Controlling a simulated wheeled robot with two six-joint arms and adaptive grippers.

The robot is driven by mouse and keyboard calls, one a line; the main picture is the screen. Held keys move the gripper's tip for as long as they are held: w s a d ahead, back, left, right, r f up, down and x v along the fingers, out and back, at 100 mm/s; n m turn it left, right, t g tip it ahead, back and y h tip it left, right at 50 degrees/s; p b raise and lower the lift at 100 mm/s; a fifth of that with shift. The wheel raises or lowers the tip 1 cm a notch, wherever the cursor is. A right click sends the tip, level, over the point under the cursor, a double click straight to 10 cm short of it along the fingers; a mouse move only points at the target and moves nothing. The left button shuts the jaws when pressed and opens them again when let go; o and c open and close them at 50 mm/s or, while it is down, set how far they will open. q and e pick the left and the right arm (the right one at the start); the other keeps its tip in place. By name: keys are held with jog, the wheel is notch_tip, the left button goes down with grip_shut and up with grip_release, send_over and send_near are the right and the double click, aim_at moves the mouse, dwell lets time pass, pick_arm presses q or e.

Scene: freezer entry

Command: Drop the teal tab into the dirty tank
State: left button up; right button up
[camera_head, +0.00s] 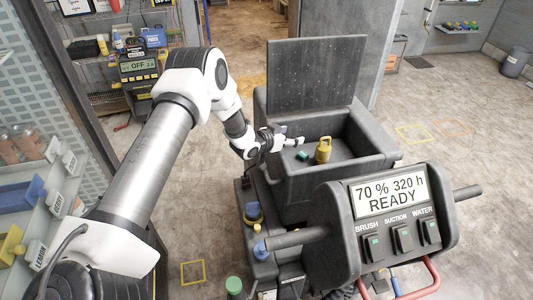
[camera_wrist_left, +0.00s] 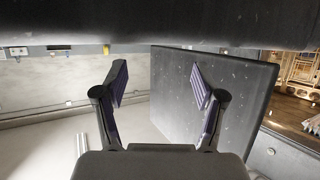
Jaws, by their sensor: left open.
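A small teal tab (camera_head: 303,155) lies inside the open grey tank (camera_head: 335,181), near its left side. A yellow can-like piece (camera_head: 323,151) stands to its right in the same tank. My left gripper (camera_head: 291,137) is open over the tank's left rim, just above and left of the teal tab. In the left wrist view the two fingers (camera_wrist_left: 160,88) are spread with nothing between them. The tank's raised lid (camera_head: 315,80) stands upright behind the opening and also shows in the wrist view (camera_wrist_left: 210,95). My right gripper is not in view.
A control panel (camera_head: 390,203) with a "70 % 320 h READY" display and three switches stands in front of the tank. A shelf with labelled bins (camera_head: 30,205) is at left. A charger-like box reading "OFF" (camera_head: 139,67) sits behind.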

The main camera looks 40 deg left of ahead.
pick_arm(q)
jog(key=v, duration=0.9)
jog(key=shift+s, duration=0.1)
